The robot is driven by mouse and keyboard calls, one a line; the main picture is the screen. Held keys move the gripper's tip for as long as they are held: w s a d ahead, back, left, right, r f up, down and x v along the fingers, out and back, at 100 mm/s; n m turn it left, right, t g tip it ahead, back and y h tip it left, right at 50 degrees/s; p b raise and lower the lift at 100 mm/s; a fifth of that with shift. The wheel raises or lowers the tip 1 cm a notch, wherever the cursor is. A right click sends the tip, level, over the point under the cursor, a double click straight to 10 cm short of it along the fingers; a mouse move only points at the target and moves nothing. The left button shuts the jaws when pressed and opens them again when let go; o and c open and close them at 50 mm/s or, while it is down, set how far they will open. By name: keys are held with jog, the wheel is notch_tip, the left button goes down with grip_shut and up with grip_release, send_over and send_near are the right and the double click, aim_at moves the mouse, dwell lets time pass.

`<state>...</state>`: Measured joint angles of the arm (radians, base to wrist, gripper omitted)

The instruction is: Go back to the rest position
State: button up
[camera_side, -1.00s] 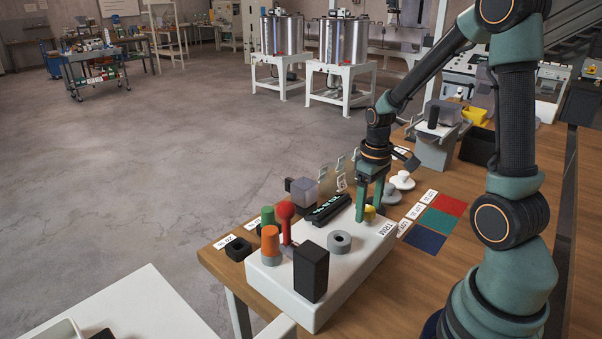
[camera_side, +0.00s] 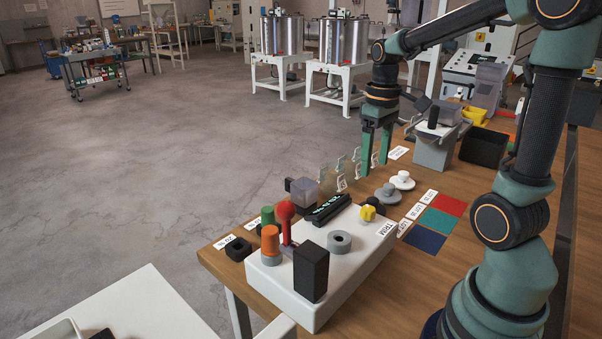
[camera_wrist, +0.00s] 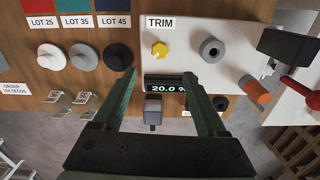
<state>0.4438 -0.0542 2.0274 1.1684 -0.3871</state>
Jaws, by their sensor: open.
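My gripper (camera_side: 375,160) is open and empty, with its fingers pointing down above the table behind the white control box (camera_side: 350,262). In the wrist view the two fingers (camera_wrist: 164,80) stand apart, with the display (camera_wrist: 165,84), reading about 20.0, seen between them. The yellow TRIM knob (camera_side: 367,213) sits on the box, clear of the fingers. It also shows in the wrist view (camera_wrist: 160,49). The box also carries a red lever (camera_side: 285,212), an orange knob (camera_side: 270,243), a grey ring-shaped knob (camera_side: 339,241) and a black block (camera_side: 311,271).
Grey and white round pieces (camera_side: 387,193) stand beside the lot labels and the red, green and blue squares (camera_side: 437,222). A black bin (camera_side: 484,147) and a grey stand (camera_side: 436,150) are at the back right. Small clear holders (camera_side: 341,170) line the table's left edge.

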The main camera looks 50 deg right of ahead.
jog(key=shift+a, duration=0.1)
jog(key=s+a+r+t, duration=0.1)
jog(key=a+r+t, duration=0.1)
jog(key=a, duration=0.5)
jog(key=s+a+r+t, duration=0.1)
jog(key=a+t, duration=0.2)
jog(key=a, duration=0.4)
jog(key=shift+a+r+n+t, duration=0.2)
jog(key=shift+r+n+t, duration=0.1)
jog(key=shift+r, duration=0.1)
